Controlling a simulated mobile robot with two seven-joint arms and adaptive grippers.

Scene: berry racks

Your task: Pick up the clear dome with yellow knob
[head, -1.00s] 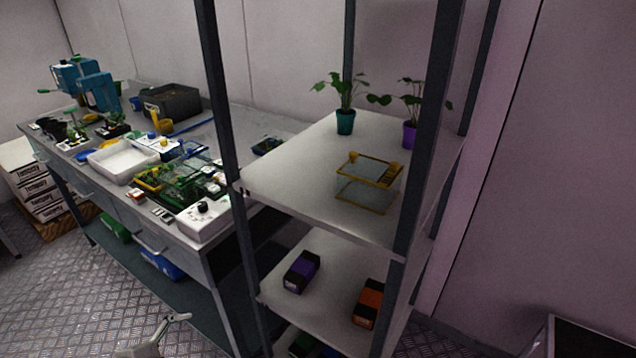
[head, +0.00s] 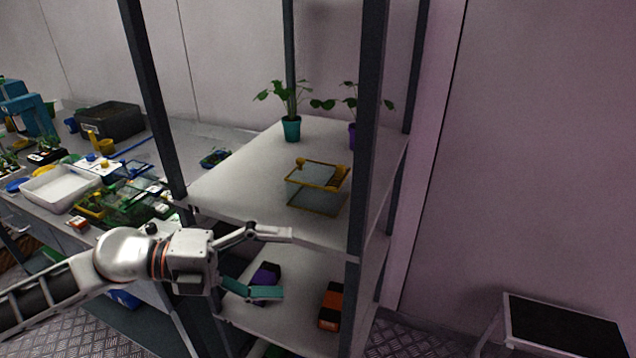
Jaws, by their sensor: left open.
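The clear dome (head: 316,198) is a see-through box-like cover with yellow edges and a yellow knob (head: 340,169). My right gripper is not in view.
Dark rack posts (head: 366,130) stand beside the shelf. Two potted plants, one in a teal pot (head: 291,129) and one purple, stand behind the dome. A purple box (head: 266,273) and an orange box (head: 331,307) lie on the lower shelf. A cluttered bench is at left.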

